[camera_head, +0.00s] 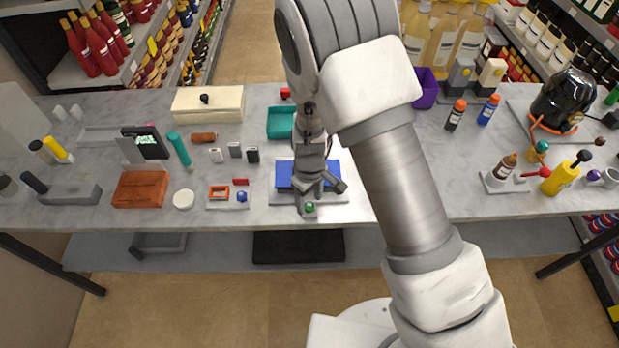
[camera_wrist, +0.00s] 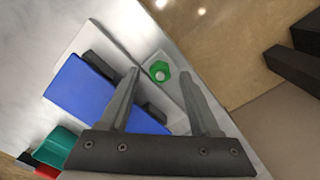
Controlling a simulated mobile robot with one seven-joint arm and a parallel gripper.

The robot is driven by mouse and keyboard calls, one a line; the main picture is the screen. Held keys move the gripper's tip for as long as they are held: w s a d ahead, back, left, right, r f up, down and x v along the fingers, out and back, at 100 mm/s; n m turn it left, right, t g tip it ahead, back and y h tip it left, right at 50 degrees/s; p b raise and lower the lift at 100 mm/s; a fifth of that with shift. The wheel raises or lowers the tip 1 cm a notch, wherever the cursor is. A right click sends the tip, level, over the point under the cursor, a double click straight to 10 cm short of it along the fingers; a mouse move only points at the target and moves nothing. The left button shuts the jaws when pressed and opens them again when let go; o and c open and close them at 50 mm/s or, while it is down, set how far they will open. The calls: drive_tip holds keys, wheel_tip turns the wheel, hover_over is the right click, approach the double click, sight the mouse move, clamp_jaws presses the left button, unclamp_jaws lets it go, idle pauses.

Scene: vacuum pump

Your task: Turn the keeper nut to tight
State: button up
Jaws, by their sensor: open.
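A small green nut (camera_head: 309,208), which I take to be the keeper nut, sits at the front of a pale plate with a blue block. In the wrist view the green nut (camera_wrist: 160,71) has a light round centre and lies on the plate. My gripper (camera_head: 322,190) hangs over the front of the blue block (camera_head: 284,175), pointing down. In the wrist view my gripper (camera_wrist: 159,76) is open and empty, and the nut appears between its fingertips. I cannot tell how far above the nut the fingers are. The arm hides part of the block and plate.
Left of the plate stand a small tray with an orange frame (camera_head: 219,192), a white disc (camera_head: 184,199) and a brown block (camera_head: 140,190). A teal tray (camera_head: 282,122) is behind. The table's front edge is close to the nut.

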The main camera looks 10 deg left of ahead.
sight(309, 206)
wheel_tip(309, 206, up, 16)
drive_tip(key=shift+r+b, duration=0.25)
drive_tip(key=shift+b, duration=0.05)
idle(0.5)
drive_tip(key=s+d+r+m+t+y, duration=0.1)
drive_tip(key=s+d+r+m, duration=0.15)
drive_tip(key=d+r, duration=0.4)
drive_tip(key=s+d+r+m+t, duration=0.1)
drive_tip(key=d+r+m, duration=0.2)
drive_tip(key=d+r, duration=0.4)
drive_tip(key=s+d+r+m+t+h, duration=0.1)
drive_tip(key=s+d+r+m+t, duration=0.2)
drive_tip(key=s+d+r+m, duration=0.3)
drive_tip(key=shift+s+d+t, duration=0.3)
drive_tip(key=shift+s+d, duration=1.65)
drive_tip(key=shift+s, duration=0.15)
